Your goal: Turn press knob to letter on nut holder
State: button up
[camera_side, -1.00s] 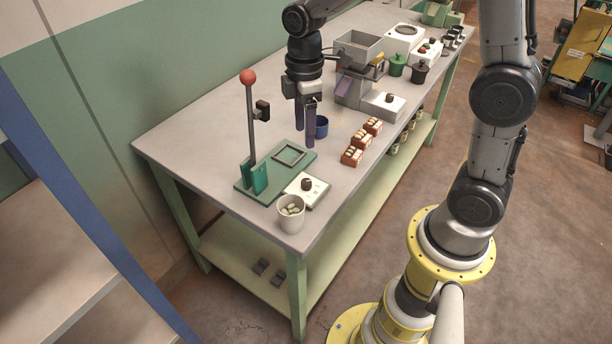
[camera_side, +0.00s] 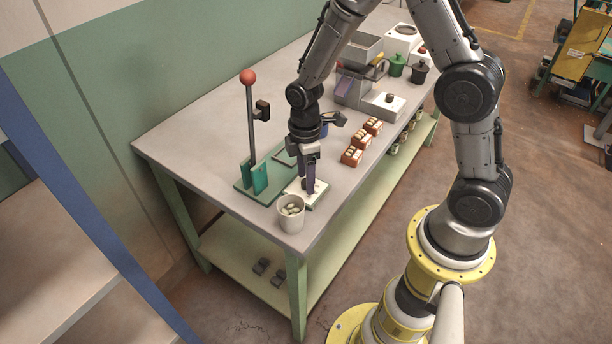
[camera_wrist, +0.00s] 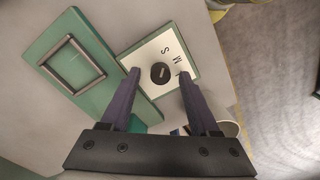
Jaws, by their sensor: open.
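The press knob (camera_wrist: 160,75) is a round black dial with a pale mark on a white plate (camera_wrist: 147,52) beside the green press base (camera_wrist: 52,26). Letters S and M show on the plate, with part of a third mark near the right finger. I cannot tell which letter the knob's mark points at. My gripper (camera_wrist: 160,72) is open, its two dark fingers either side of the knob with gaps. Orange-brown blocks holding pale nuts (camera_side: 352,157) stand behind to the right; no letter is readable there.
A white cup of nuts (camera_side: 291,214) stands close in front of the plate at the table corner. The press lever with a red ball (camera_side: 247,77) rises to the left. A grey hopper machine (camera_side: 360,50) and lidded pots (camera_side: 419,72) are farther back.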

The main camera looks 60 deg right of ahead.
jog(key=shift+f, duration=0.2)
grip_shut()
